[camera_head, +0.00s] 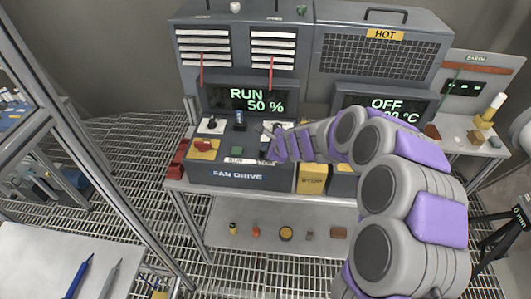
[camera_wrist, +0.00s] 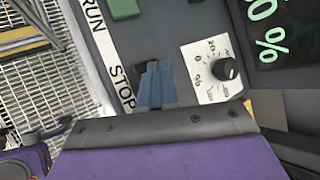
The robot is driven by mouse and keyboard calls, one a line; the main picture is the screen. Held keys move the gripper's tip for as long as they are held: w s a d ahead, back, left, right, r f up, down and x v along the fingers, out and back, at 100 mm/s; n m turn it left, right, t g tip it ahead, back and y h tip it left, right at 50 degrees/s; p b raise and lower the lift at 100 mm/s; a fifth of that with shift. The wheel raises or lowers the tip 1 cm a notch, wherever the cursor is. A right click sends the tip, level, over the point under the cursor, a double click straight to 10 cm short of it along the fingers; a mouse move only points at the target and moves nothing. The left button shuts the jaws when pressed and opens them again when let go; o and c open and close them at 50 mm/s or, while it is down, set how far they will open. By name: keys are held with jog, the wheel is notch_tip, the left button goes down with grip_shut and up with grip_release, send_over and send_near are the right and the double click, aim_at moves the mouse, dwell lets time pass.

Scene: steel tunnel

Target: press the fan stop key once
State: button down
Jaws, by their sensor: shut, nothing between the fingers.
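The fan drive (camera_head: 238,176) is a dark box with a sloped panel, and its display (camera_head: 250,101) reads RUN 50 %. A green key (camera_head: 237,151) sits above the RUN label; in the wrist view the green key (camera_wrist: 123,8) is at the top. The STOP label (camera_wrist: 122,82) is beside my gripper (camera_wrist: 154,70), whose blue-grey fingers are shut and empty over the panel. A dark patch by the label may be the stop key, mostly hidden behind the fingers; I cannot tell whether they touch it. In the head view my gripper (camera_head: 268,131) is small and over the panel's right part.
A dial with a black knob (camera_wrist: 227,69) is close right of the fingers in the wrist view. A heater (camera_head: 380,50) marked HOT stands behind, its display (camera_head: 388,104) reading OFF. A red and yellow switch (camera_head: 203,147) is at the panel's left. Small parts lie on the lower shelf (camera_head: 265,215).

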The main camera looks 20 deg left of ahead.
jog(key=shift+f+b, duration=0.3)
jog(key=shift+f, duration=0.1)
jog(key=shift+r, duration=0.15)
dwell(0.5)
jog(key=shift+r+p, duration=0.75)
jog(key=shift+p, duration=0.2)
jog(key=shift+r+p, duration=2.3)
jog(key=shift+r, duration=0.2)
jog(key=shift+r, duration=0.1)
